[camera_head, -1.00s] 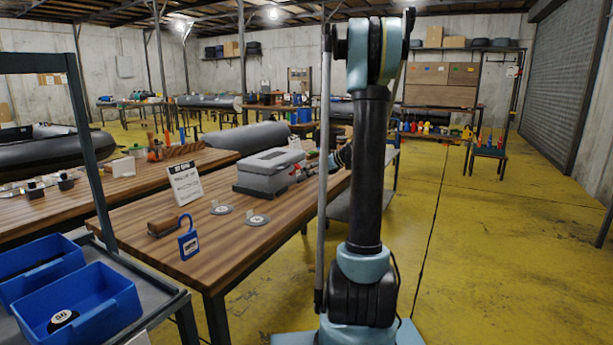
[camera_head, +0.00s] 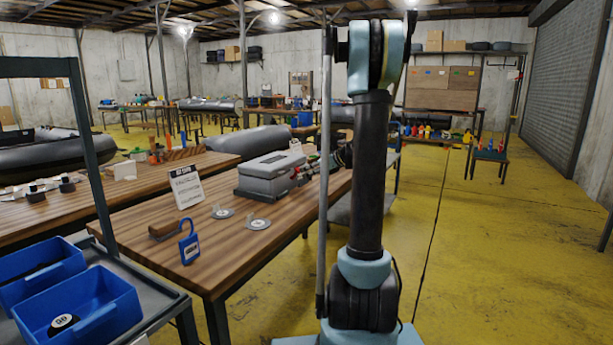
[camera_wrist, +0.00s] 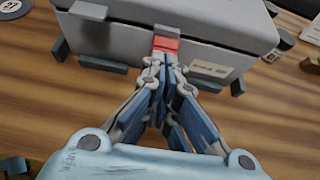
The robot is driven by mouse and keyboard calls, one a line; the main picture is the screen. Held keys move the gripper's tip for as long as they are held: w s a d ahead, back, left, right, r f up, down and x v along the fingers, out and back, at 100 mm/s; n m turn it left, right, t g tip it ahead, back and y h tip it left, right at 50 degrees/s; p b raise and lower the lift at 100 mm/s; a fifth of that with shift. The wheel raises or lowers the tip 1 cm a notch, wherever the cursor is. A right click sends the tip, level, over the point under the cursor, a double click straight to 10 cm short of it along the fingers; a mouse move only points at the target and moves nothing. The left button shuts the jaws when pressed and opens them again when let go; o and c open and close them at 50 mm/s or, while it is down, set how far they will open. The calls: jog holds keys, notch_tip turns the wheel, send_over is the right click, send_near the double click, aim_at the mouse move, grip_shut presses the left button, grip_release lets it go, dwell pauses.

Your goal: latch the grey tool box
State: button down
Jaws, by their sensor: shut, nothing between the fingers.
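The grey tool box (camera_head: 268,176) sits on the wooden workbench, its lid down. In the wrist view the box (camera_wrist: 210,25) fills the top, with a red latch piece (camera_wrist: 166,44) at the middle of the side facing my gripper. My gripper (camera_wrist: 163,62) is shut and empty, its fingertips right at the lower edge of the red piece. I cannot tell whether they touch it. The fingertips hide part of the box side below the red piece.
The workbench (camera_head: 140,219) also bears a blue padlock-shaped tag (camera_head: 188,246), a white sign card (camera_head: 186,187) and two round discs (camera_head: 258,224). Blue bins (camera_head: 80,308) stand on a cart at front left. Yellow floor is open on the right.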

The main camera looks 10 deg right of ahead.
jog(key=shift+w+a+r, duration=0.1)
jog(key=shift+a+r, duration=0.05)
jog(key=shift+r, duration=0.05)
jog(key=shift+w+a+r, duration=0.1)
jog(key=shift+a+r, duration=0.05)
jog(key=shift+r, duration=0.15)
